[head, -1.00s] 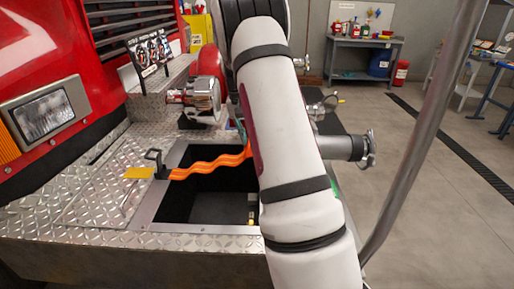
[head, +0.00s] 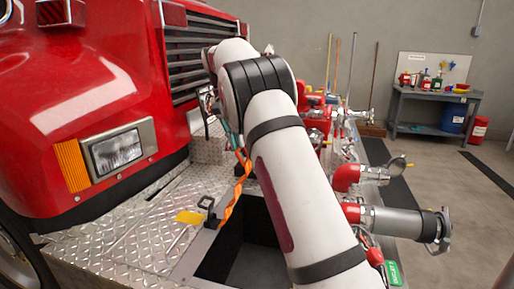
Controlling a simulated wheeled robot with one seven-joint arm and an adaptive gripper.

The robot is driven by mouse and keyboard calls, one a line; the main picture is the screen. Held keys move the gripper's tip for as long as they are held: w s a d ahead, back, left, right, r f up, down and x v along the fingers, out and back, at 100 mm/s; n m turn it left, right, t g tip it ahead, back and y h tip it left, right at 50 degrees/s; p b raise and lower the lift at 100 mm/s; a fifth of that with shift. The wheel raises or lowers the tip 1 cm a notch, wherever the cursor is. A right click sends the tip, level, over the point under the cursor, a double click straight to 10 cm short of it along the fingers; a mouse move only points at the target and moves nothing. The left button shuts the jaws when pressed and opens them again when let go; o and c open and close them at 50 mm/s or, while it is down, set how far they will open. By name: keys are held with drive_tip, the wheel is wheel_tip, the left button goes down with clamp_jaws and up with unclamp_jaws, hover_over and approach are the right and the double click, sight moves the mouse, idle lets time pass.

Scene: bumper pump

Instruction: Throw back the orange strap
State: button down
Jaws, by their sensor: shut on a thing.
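The orange strap (head: 233,199) shows in the head view left of my arm. Its lower end is at a black bracket (head: 209,212) on the left edge of the open compartment. From there it rises steeply to the upper right, and its upper end goes out of sight behind my arm. My gripper is hidden behind my own white arm, so its fingers and its hold on the strap cannot be seen. A thin teal piece shows beside the strap's upper end; I cannot tell what it is.
The open dark compartment (head: 196,257) lies below the strap in the diamond-plate bumper (head: 120,235). A yellow tag (head: 190,217) lies by the bracket. The red truck (head: 90,75) stands at left. Pipe fittings (head: 405,222) stick out at right. A workbench (head: 434,98) stands far back.

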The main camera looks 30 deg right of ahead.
drive_tip(key=w+a+f, duration=0.1)
drive_tip(key=w+a, duration=0.3)
drive_tip(key=shift+w+a+f+b, duration=0.2)
drive_tip(key=shift+w+a+b, duration=0.15)
drive_tip(key=shift+b, duration=0.05)
idle(0.4)
drive_tip(key=c, duration=1.6)
unclamp_jaws()
drive_tip(key=shift+o, duration=1.2)
drive_tip(key=shift+w+f, duration=0.1)
drive_tip(key=shift+w, duration=0.05)
drive_tip(key=c, duration=0.3)
drive_tip(key=shift+d, duration=0.1)
drive_tip(key=shift+c, duration=0.2)
drive_tip(key=shift+d+r, duration=0.15)
drive_tip(key=shift+r, duration=0.15)
